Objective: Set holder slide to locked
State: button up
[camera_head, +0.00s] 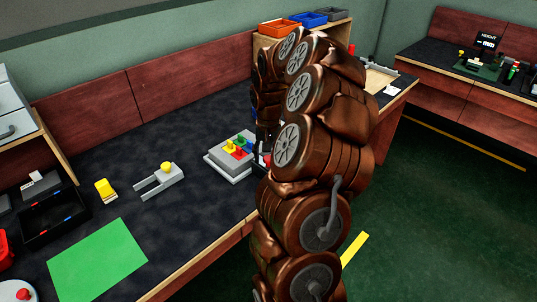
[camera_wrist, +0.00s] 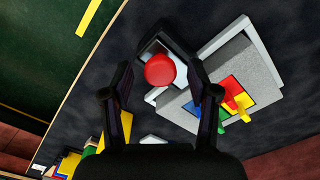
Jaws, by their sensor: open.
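A round red knob (camera_wrist: 160,70) stands on a small light-grey piece beside a grey block (camera_wrist: 255,72) in the wrist view. The block's top carries red, blue, yellow and green squares with small coloured pegs. It shows in the camera_head view as a stepped grey block (camera_head: 232,170) on the dark bench. My gripper (camera_wrist: 150,62) is open, with its dark fingers on either side of the red knob; contact cannot be told. My arm hides the gripper and the knob's surroundings in the camera_head view. No lock marking is readable.
A grey forked piece with a yellow knob (camera_head: 167,168), a yellow block (camera_head: 105,189), a green mat (camera_head: 98,262) and a black tray (camera_head: 52,216) lie to the left on the bench. Coloured bins (camera_head: 305,20) sit on a shelf behind. Bare bench lies between forked piece and block.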

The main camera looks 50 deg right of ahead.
grip_shut()
dwell(0.5)
